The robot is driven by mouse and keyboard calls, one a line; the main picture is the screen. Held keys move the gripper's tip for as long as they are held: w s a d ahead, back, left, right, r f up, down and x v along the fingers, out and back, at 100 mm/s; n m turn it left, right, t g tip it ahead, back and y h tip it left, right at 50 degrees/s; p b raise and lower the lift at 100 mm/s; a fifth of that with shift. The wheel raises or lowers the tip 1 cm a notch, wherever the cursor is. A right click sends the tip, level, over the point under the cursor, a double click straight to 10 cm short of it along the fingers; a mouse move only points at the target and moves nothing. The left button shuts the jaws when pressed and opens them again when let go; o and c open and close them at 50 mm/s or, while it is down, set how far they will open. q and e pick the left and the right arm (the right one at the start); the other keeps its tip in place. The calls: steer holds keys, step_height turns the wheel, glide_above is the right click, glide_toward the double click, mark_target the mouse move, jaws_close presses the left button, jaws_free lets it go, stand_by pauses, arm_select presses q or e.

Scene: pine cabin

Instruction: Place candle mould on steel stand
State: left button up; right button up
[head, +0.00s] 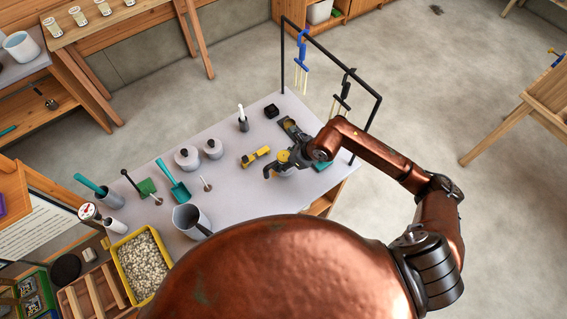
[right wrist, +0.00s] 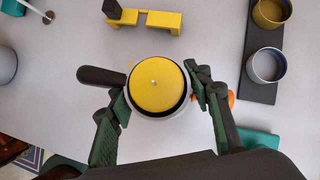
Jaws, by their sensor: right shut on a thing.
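A round mould with a yellow top, a small pale dot at its centre and a dark rim (right wrist: 156,84) sits between the fingers of my right gripper (right wrist: 160,98). A dark handle-like bar (right wrist: 101,76) juts out to its left. The yellow top also shows in the head view (head: 283,156). My right gripper is shut on this mould from both sides. A pale grey round edge (right wrist: 165,115) shows under it; I cannot tell whether this is the mould's body or the steel stand, which I cannot pick out for certain. My left gripper is out of view.
A dark rack (right wrist: 262,75) with two round cups stands to the right of the mould. A yellow bracket (right wrist: 160,20) lies beyond it. A teal item (right wrist: 258,143) lies near right. Lidded grey pots (head: 187,157) and a grey jug (head: 190,220) stand further left.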

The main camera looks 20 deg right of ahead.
steer(key=shift+f+p, duration=0.3)
steer(key=shift+f, duration=1.15)
steer(key=shift+f, duration=0.1)
steer(key=o, duration=1.4)
steer(key=shift+c, duration=0.2)
steer(key=b+v, duration=0.1)
steer(key=v, duration=1.1)
